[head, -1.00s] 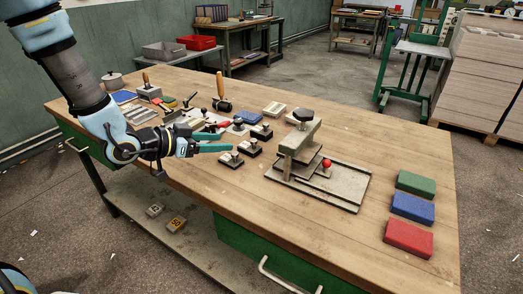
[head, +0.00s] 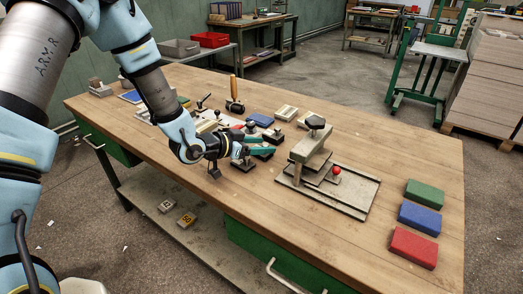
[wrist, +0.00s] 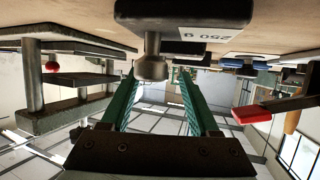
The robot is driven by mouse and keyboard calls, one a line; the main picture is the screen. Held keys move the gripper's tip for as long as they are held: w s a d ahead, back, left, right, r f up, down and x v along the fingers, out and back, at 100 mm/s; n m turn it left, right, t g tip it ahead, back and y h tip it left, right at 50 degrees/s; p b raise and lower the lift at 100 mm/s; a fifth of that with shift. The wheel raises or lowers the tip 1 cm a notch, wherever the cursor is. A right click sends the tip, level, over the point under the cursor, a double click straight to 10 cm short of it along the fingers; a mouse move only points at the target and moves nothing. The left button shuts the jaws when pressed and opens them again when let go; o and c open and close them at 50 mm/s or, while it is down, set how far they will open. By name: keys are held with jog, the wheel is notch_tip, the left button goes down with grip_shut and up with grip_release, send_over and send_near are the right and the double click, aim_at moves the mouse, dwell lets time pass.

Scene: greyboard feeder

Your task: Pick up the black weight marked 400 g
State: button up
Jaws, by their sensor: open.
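Several black weights with knobs and pale labels stand on the workbench. In the head view, one weight (head: 243,164) is beside and below my gripper (head: 263,145), and another (head: 276,137) is just beyond it. Their labels are too small to read there. In the wrist view, which looks upside down, the nearest black weight (wrist: 185,18) has a label that reads 250 g. Its knob hangs ahead of the open teal fingers of my gripper (wrist: 158,85), with nothing held. Another weight (wrist: 214,59) stands behind it, its label unreadable. I cannot tell which weight is marked 400 g.
A metal press fixture with a red ball (head: 337,170) stands right of my gripper. Green (head: 424,195), blue (head: 419,217) and red (head: 413,247) blocks lie at the right end. A wooden-handled tool (head: 234,97) stands behind. The front middle of the bench (head: 290,235) is clear.

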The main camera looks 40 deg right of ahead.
grip_shut()
dwell(0.4)
dwell(0.9)
